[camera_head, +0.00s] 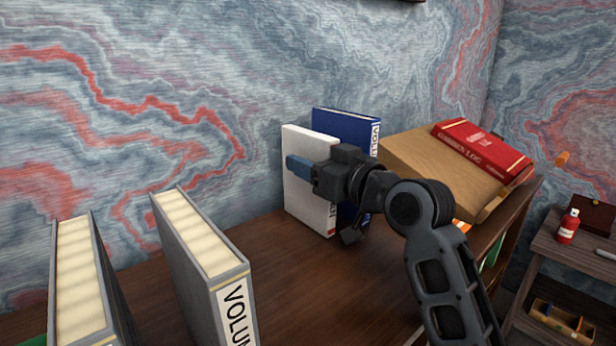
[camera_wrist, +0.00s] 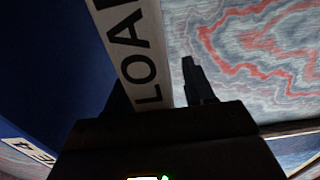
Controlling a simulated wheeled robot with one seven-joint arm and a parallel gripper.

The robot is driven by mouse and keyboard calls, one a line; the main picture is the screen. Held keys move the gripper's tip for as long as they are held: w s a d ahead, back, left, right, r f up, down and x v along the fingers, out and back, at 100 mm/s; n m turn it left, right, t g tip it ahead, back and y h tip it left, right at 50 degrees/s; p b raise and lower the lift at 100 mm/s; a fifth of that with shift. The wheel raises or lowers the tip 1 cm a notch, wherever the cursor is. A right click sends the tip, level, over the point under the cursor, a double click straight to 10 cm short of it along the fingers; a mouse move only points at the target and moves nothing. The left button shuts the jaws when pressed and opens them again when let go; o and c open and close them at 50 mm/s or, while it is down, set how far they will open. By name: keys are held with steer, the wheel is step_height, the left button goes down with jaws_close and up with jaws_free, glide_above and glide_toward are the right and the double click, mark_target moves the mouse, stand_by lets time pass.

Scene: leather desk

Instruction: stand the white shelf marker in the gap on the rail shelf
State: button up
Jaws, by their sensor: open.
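The white shelf marker (camera_head: 303,203) stands upright on the dark wooden top, beside a blue volume (camera_head: 345,122). My gripper (camera_head: 300,166) is at its upper part, with one finger across the near face; the far finger is hidden in the head view. In the wrist view, the marker's white edge with black letters "LOA" (camera_wrist: 140,50) runs between the dark fingers of my open gripper (camera_wrist: 155,85). Whether a finger touches it I cannot tell. Two grey volumes (camera_head: 82,280) (camera_head: 205,250) stand at the front left with a gap between them.
A slanted wooden stand (camera_head: 415,160) with a red book (camera_head: 485,148) is right of my gripper. A side table with a red bottle (camera_head: 567,227) is at the far right. The marbled wall (camera_head: 130,100) rises close behind. Bare wood lies between the grey volumes and the marker.

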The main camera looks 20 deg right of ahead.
jaws_close()
stand_by(0.4)
steer(key=shift+r, duration=0.2)
